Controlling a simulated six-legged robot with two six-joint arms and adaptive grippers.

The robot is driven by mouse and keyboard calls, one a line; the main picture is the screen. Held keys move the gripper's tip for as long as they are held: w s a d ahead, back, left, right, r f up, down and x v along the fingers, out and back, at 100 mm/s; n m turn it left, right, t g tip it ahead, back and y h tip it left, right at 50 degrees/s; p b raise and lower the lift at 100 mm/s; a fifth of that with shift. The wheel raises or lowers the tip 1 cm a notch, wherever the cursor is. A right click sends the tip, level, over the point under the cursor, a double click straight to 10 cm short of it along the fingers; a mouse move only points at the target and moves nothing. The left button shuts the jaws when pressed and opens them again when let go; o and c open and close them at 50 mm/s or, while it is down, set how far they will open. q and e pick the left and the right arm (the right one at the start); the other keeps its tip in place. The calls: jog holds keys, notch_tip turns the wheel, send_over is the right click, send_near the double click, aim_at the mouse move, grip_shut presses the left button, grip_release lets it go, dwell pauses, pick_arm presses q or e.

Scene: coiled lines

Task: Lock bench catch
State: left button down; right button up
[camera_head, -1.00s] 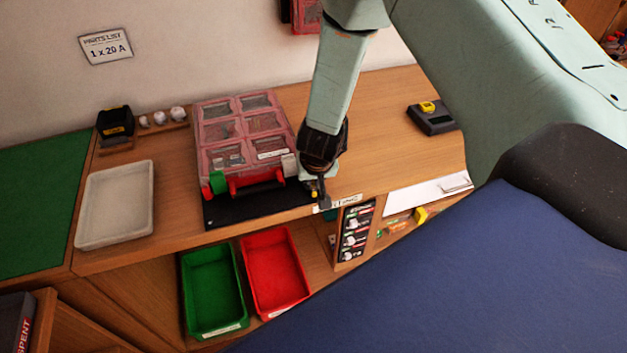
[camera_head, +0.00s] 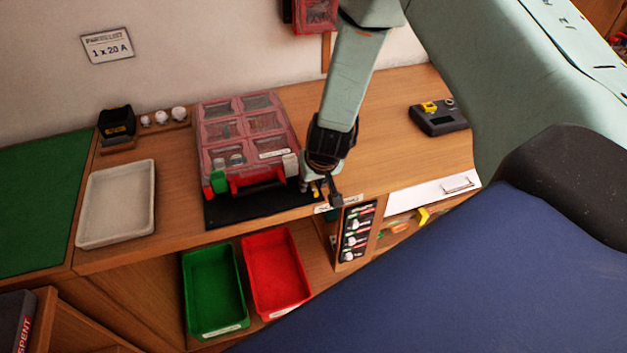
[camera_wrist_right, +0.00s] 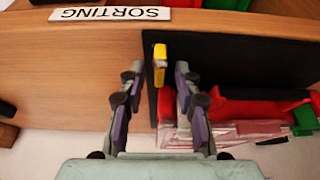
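The small yellow bench catch (camera_head: 316,190) sits at the right front corner of the black mat (camera_head: 250,208). In the right wrist view the catch (camera_wrist_right: 159,62) stands at the mat's edge, between the two fingertips with gaps on both sides. My right gripper (camera_head: 325,193) is open above the bench's front edge; its fingers (camera_wrist_right: 158,75) are apart and hold nothing. The clear-lidded red case (camera_head: 245,135) lies on the mat just left of the gripper, its green latch (camera_head: 219,181) at the front left. My left gripper is out of view.
A white tray (camera_head: 82,205) lies on the left of the bench. Green (camera_head: 187,290) and red (camera_head: 249,280) bins stand below the front edge. A dark device (camera_head: 440,122) stands at the right. The bench right of my arm is mostly clear.

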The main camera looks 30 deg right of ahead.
jog(key=v, duration=1.2)
jog(key=shift+d, duration=0.1)
dwell(0.5)
